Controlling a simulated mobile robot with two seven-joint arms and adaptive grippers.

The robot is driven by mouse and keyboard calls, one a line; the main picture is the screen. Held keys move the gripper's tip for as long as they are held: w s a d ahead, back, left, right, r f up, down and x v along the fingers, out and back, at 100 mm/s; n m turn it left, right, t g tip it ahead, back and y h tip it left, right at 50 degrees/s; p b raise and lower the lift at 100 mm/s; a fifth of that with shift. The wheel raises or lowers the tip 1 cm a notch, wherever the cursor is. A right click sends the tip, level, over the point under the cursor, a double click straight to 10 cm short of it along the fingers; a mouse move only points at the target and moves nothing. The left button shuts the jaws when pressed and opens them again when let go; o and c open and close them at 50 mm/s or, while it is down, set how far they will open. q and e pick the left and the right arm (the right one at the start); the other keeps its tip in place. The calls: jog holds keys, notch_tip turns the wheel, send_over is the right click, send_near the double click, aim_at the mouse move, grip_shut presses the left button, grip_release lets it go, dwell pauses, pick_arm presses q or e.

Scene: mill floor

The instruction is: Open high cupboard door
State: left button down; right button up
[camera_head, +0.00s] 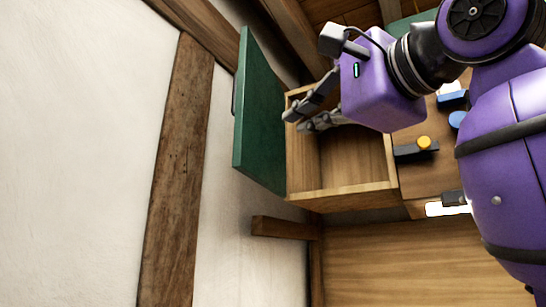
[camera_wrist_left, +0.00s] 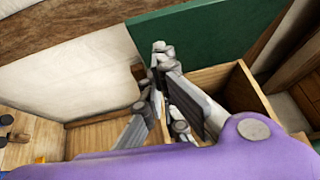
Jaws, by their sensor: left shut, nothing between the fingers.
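The high cupboard (camera_head: 350,160) is a light wooden box with its front open, and I see its bare inner walls. Its green door (camera_head: 262,115) stands swung out from the left edge of the box. My left gripper (camera_head: 296,121) is shut and empty, in front of the cupboard opening, with its fingertips pointing towards the inner face of the door. In the left wrist view, the shut fingers (camera_wrist_left: 161,58) overlap the green door (camera_wrist_left: 205,45), with the wooden box (camera_wrist_left: 232,90) behind them. I cannot tell whether the fingertips touch the door. My right gripper is not in view.
A white wall with a dark timber post (camera_head: 180,170) is on the left, close beside the door. A wooden beam end (camera_head: 285,228) juts out below the cupboard. To the right are a yellow knob (camera_head: 424,143) and blue items (camera_head: 453,99).

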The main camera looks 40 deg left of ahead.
pick_arm(q)
jog(key=w+a+f+t+h+p, duration=0.1)
jog(key=w+a+f+p, duration=0.1)
jog(key=a, duration=0.9)
jog(key=shift+w+a+f+m+p, duration=0.2)
jog(key=shift+w+a+m+p, duration=0.1)
jog(key=shift+w, duration=0.15)
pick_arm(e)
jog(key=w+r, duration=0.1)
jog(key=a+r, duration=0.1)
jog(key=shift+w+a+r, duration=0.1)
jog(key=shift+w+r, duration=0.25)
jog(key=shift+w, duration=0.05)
pick_arm(q)
jog(key=shift+w, duration=0.1)
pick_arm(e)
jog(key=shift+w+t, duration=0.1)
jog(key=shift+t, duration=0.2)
